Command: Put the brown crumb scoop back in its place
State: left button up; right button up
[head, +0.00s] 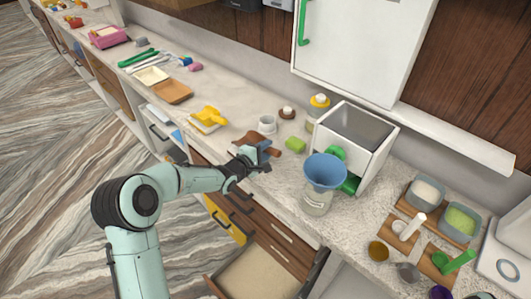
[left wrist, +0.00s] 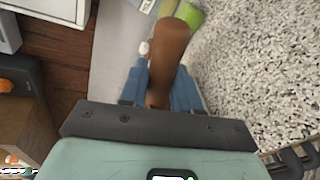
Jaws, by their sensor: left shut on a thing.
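My left gripper (head: 261,155) is shut on the brown crumb scoop (head: 266,141), above the front part of the counter. In the left wrist view the scoop (left wrist: 170,48) shows as a rounded brown piece rising between the blue fingers of the gripper (left wrist: 160,92). Its lower part is hidden by the fingers and the gripper body. I cannot tell whether the scoop touches the counter. My right gripper is in neither view.
A glass jar with a blue funnel (head: 326,171) and a white box-shaped machine (head: 358,136) stand right of the gripper. A green block (head: 295,145) and a grey cup (head: 267,124) are close behind. A drawer (head: 262,272) stands open below.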

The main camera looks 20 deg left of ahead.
pick_arm(q)
jog(key=shift+w+f, duration=0.1)
jog(key=shift+f, duration=0.5)
jog(key=o, duration=1)
